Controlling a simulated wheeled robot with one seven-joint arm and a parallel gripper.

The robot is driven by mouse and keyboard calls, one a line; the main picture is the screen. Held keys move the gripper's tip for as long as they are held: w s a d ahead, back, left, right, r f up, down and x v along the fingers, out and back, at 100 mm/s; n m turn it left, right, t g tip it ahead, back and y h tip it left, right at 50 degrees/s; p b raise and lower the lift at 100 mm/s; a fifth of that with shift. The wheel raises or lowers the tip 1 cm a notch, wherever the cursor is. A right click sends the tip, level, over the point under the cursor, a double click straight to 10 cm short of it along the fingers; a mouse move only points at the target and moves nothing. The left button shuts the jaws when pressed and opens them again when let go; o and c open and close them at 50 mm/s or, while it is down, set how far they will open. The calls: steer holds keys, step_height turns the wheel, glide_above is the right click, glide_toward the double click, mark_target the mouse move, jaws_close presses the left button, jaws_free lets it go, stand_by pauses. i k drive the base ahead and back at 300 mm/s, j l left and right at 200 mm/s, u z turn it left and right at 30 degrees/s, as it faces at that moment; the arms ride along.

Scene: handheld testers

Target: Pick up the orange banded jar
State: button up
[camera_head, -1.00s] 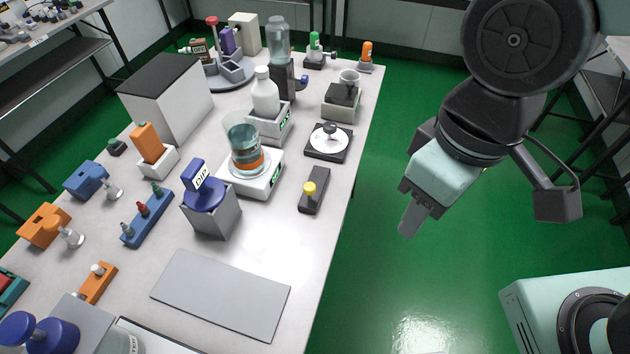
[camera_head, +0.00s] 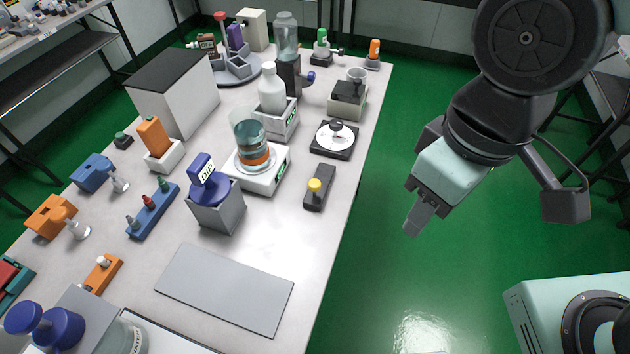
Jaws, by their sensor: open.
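The orange banded jar (camera_head: 247,129) is a clear glass vessel with bluish liquid and an orange band low on it. It stands, looking slightly tilted, on a white device (camera_head: 262,179) in the middle of the table. My gripper (camera_head: 411,232) is to the right of the table, over the green floor and well apart from the jar. It points downward. Its fingers are seen side-on, so the gap between them is hidden, and nothing shows in them.
The table (camera_head: 325,240) is crowded. A grey box with a blue DIP-labelled top (camera_head: 215,205) stands left of the jar, a white bottle (camera_head: 271,88) behind it, and a black device with a yellow knob (camera_head: 318,188) to its right. A flat grey plate (camera_head: 225,288) lies in front.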

mark_target(246, 122)
steer(key=l+u, duration=0.15)
steer(key=u, duration=0.25)
steer(key=l+u, duration=0.15)
steer(key=u, duration=0.3)
steer(key=l+u, duration=0.15)
steer(key=u, duration=0.25)
steer(key=k+l+u, duration=0.1)
steer(key=u, duration=0.3)
